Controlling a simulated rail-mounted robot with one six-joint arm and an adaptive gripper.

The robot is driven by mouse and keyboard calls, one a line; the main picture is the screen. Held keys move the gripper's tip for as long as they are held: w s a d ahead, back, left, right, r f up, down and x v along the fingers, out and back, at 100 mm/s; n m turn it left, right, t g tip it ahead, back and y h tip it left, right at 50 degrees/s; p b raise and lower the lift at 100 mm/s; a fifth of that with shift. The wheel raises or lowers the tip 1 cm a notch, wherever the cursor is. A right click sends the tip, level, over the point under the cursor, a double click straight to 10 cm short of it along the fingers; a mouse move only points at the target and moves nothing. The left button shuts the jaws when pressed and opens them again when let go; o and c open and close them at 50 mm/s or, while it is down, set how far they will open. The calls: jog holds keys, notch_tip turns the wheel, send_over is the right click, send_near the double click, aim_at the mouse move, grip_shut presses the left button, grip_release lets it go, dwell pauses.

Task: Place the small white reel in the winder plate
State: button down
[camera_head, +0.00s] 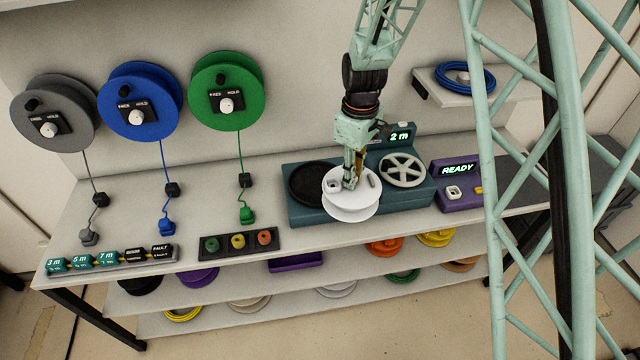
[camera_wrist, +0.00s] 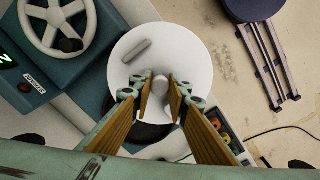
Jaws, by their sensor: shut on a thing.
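The small white reel (camera_head: 350,196) is in my gripper (camera_head: 351,183), held by its central knob. In the wrist view the reel (camera_wrist: 195,60) lies between and beyond the two fingers of my gripper (camera_wrist: 162,100), which are shut on the knob. The winder is a teal box on the bench with a dark round plate (camera_head: 312,183) on its left and a pale spoked wheel (camera_head: 403,169) on its right. The reel hangs at the front of the winder, right of the dark plate and overlapping its edge in the head view. In the wrist view the reel hides most of the dark plate.
A display reading 2 m (camera_head: 400,137) stands behind the wheel. A purple READY box (camera_head: 457,183) is to the right. A dark button tray (camera_head: 239,242) sits to the left. Grey, blue and green (camera_head: 227,90) reels hang on the wall. A blue coil (camera_head: 466,77) lies on the side shelf.

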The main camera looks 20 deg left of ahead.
jog(key=w+a+f+p, duration=0.1)
jog(key=w+a+p, duration=0.1)
jog(key=w+a, duration=0.6)
jog(key=a, duration=0.5)
jog(key=shift+w+a+f, duration=0.15)
jog(key=shift+a+f, duration=0.1)
jog(key=shift+a, duration=0.1)
jog(key=shift+f, duration=0.1)
jog(key=shift+f+p, duration=0.35)
jog(key=shift+f, duration=1.3)
jog(key=shift+f, duration=0.15)
jog(key=c, duration=2.5)
grip_release()
notch_tip(320, 180, up, 12)
jog(key=shift+b, duration=0.45)
